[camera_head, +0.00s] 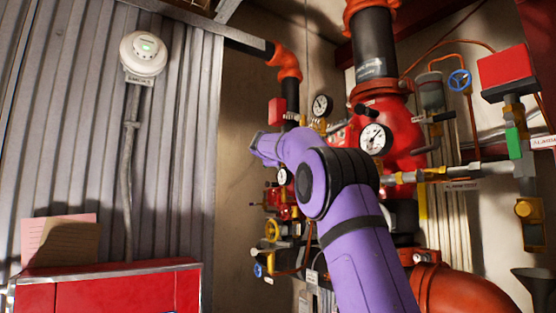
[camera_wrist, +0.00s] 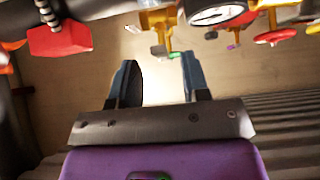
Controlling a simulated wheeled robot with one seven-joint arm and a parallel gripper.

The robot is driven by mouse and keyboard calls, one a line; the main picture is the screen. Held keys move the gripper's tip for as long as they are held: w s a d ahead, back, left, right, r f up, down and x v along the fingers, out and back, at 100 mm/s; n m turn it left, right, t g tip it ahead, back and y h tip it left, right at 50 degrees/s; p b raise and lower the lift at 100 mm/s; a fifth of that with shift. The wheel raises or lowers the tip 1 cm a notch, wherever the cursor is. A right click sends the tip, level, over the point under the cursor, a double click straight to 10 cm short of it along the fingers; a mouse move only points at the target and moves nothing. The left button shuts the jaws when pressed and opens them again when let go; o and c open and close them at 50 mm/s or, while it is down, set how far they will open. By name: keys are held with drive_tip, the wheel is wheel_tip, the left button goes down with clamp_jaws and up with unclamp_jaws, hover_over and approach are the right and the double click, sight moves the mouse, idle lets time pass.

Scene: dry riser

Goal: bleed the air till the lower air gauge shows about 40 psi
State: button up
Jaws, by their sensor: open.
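My gripper (camera_wrist: 158,68) is open and empty in the wrist view, its two dark fingers apart. A gauge with a white face (camera_wrist: 222,15) is beyond the fingers at the top right, cut by the frame edge. A yellow fitting with a grey tab (camera_wrist: 158,22) is beyond the gap between the fingers. In the head view, a small low gauge (camera_head: 283,176) shows just left of my purple arm; its needle is too small to read. Two larger gauges, one upper (camera_head: 322,105) and one in the middle (camera_head: 375,138), sit higher. My arm hides part of the pipework.
A yellow handwheel (camera_head: 271,231) and a blue handwheel (camera_head: 258,270) are low on the pipework. A red cabinet (camera_head: 110,293) stands at lower left. A red box (camera_wrist: 62,39) is left of the fingers.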

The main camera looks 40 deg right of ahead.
drive_tip(key=shift+x, duration=2.05)
clamp_jaws()
